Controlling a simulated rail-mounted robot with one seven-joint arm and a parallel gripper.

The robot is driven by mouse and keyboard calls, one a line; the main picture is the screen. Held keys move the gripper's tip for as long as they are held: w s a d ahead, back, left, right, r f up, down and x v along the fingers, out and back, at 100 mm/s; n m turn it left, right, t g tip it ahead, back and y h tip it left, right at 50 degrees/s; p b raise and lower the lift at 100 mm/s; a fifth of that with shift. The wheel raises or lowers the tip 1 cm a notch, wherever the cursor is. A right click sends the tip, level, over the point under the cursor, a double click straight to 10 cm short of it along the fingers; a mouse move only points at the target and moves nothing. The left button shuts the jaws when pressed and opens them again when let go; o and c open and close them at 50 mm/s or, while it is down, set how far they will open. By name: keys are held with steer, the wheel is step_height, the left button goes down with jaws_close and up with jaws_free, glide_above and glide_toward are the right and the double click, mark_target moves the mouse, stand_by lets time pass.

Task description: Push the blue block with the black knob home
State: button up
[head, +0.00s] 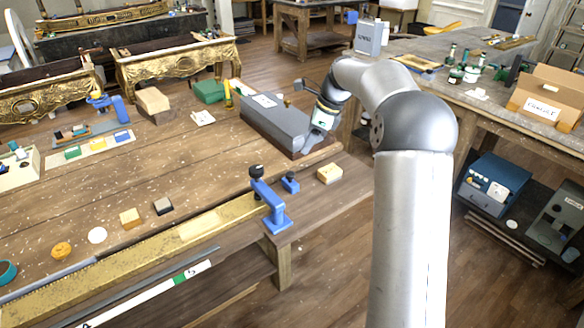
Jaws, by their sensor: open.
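A blue clamp-like block with a black knob (268,197) on top stands at the front right edge of the wooden bench, over the end of a long gilt strip (199,226). A smaller blue block (290,183) with a dark top sits just right of it. My gripper (308,146) is farther back, low beside the right end of a long grey block (268,122). It is apart from both blue pieces. It is open, but its fingertips are small and hard to make out. I cannot tell whether it touches the grey block.
A small wooden block (329,174) lies near the bench's right edge. Small pieces, including a dark block (162,206) and an orange disc (61,250), lie left of the clamp. Gilt console parts (180,62) stand at the back. The middle of the bench is mostly clear.

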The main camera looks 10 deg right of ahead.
mark_target(291, 174)
steer(key=p+x, duration=0.1)
steer(key=x, duration=1.1)
steer(key=shift+f+p, duration=0.2)
steer(key=shift+p, duration=0.15)
